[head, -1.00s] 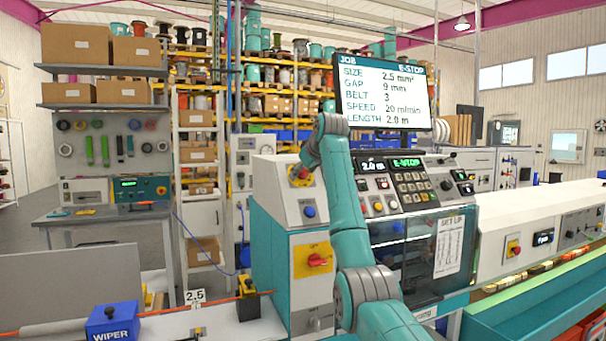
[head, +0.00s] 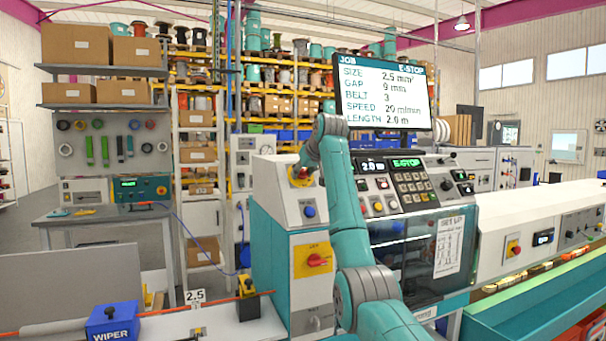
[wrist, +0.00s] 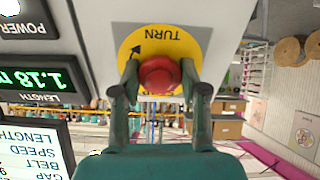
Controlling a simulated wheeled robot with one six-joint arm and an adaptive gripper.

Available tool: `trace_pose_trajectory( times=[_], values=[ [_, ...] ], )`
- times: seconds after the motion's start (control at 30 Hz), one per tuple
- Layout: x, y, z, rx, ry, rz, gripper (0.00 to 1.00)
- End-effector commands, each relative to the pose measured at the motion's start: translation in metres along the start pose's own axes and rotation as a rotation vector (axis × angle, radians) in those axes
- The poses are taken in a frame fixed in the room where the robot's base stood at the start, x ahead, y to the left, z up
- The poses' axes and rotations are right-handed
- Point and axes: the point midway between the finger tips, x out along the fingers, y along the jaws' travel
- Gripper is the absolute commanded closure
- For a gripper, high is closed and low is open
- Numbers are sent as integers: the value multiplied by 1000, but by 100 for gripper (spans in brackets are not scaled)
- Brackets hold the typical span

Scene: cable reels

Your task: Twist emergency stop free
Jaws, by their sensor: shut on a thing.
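The emergency stop is a red mushroom button (wrist: 159,75) on a yellow round plate (wrist: 133,42) marked TURN with an arrow, in the wrist view. My gripper (wrist: 159,82) has one finger on each side of the button and is shut on it. In the head view the yellow plate (head: 297,181) shows at the top of the white and teal machine cabinet, and my arm's end partly hides the button there.
Below the emergency stop are a blue button (head: 309,211) and a red rotary switch on a yellow plate (head: 314,261). The control panel with its keypad (head: 411,186) stands right of my arm. A blue wiper block (head: 112,322) sits at the lower left.

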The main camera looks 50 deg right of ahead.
Motion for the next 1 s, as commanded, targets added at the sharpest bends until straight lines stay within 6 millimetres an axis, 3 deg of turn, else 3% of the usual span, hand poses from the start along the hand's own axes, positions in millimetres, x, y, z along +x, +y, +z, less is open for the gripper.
trace_pose_trajectory(
  times=[0.3, 1.0],
  values=[
    [1, 0, 1, 339, -3, 0, 76],
    [-6, 0, 2, 328, -4, -1, 76]
  ],
)
